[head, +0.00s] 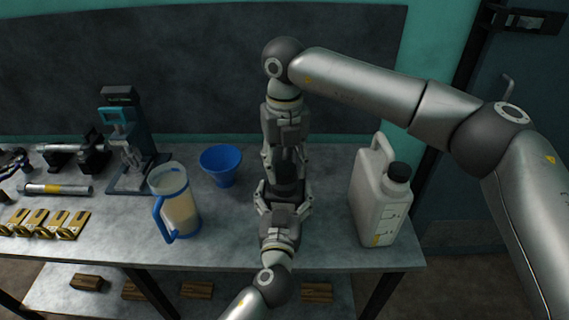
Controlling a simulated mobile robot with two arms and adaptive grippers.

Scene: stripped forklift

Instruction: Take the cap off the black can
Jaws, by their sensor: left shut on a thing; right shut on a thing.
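The black can (285,188) stands between my two grippers in the middle of the bench and is mostly hidden by them. My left gripper (283,197) reaches in from the front, low, and is shut around the can's body. My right gripper (284,160) comes down from above and is shut at the can's top, where the cap is. The cap is hidden between its fingers, so I cannot tell whether it is still seated on the can.
A white jug (377,205) with a black lid stands right of the grippers. A blue funnel (221,163) and a blue-handled pitcher (178,207) stand left. A press (128,145) and brass parts (37,222) are farther left on the grey bench (230,245).

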